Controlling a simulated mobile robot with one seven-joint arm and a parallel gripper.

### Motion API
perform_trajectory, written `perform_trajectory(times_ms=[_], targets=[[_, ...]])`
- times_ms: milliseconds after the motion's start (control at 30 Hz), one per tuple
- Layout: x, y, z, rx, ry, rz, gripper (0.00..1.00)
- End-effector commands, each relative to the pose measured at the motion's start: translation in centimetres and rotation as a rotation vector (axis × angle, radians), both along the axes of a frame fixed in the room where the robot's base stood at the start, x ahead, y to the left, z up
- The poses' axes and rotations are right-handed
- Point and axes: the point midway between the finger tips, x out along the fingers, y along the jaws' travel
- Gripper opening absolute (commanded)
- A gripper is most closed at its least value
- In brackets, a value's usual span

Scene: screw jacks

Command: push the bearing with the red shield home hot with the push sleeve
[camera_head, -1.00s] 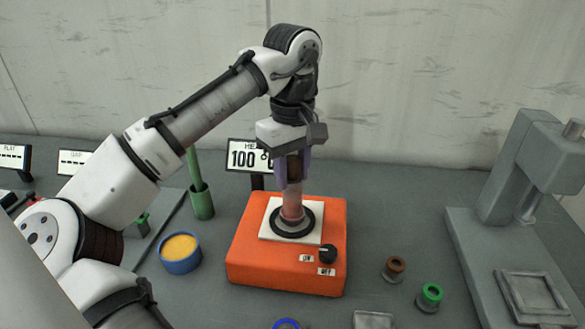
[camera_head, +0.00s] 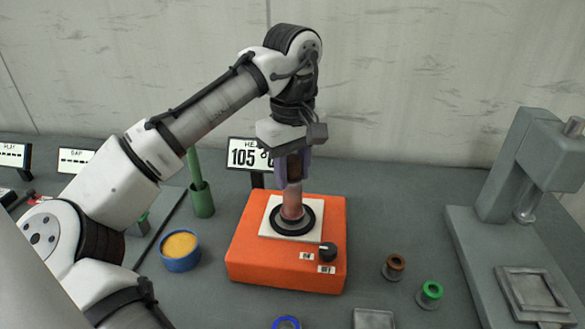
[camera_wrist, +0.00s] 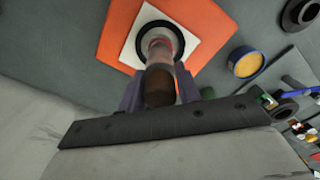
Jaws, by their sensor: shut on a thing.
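My gripper (camera_head: 293,180) is shut on an upright tool with a brown upper part and a pinkish lower shaft (camera_head: 292,207); I cannot tell if this is the push sleeve. In the wrist view its brown end (camera_wrist: 159,87) shows between the jaws. Its foot reaches down into the middle of a black ring (camera_head: 293,233) on the white plate of the orange heater (camera_head: 240,262). In the wrist view some red shows inside the ring (camera_wrist: 141,40), around the tool's foot. The red-shielded bearing itself is not clearly visible. The heater's display (camera_head: 243,155) reads 105, partly hidden by my gripper.
A brown-topped ring (camera_head: 395,265) and a green-topped one (camera_head: 430,292) stand right of the heater. A blue ring (camera_head: 286,323) is at the front edge. A grey press (camera_head: 490,215) stands at right. A blue tub (camera_head: 181,262) and green holder (camera_head: 202,201) are at left.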

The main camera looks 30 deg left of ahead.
Motion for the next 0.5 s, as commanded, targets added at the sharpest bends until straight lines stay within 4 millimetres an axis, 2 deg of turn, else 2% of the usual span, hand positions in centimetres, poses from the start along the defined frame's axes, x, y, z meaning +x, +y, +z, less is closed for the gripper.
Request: perform_trajectory(times_ms=[67,500], targets=[[-0.1,0.0,-0.1,-0.003,0.01,-0.002,0.02],[0.0,0.0,2.9,-0.003,0.004,-0.001,0.02]])
